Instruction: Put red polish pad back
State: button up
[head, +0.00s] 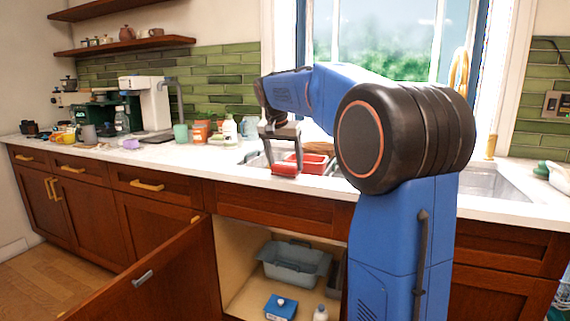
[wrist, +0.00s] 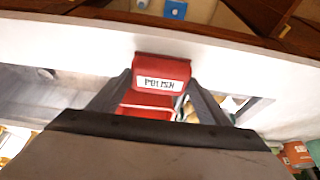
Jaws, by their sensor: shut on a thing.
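My gripper (head: 283,160) is shut on the red polish pad (head: 285,170), a small red block held above the counter near its front edge. In the wrist view, the pad (wrist: 162,69) sits between the fingertips of my gripper (wrist: 160,84) and shows a white label with dark lettering, too coarse to read. A red tray or caddy (head: 316,158) is just behind and to the right of the pad. In the wrist view, a red surface (wrist: 146,104) with a pale line shows below the pad; I cannot tell whether the two touch.
The sink (head: 488,183) is at right, partly behind my arm. Mugs, a white coffee machine (head: 146,102) and a white bottle (head: 229,131) crowd the left counter. Below, an open cabinet door (head: 150,275) reveals a grey bin (head: 296,262) and blue box (head: 281,307).

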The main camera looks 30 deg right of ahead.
jog(key=shift+f, duration=0.3)
jog(key=shift+f, duration=0.15)
jog(key=o, duration=1)
jog(key=v, duration=1.2)
jog(key=shift+a, duration=0.1)
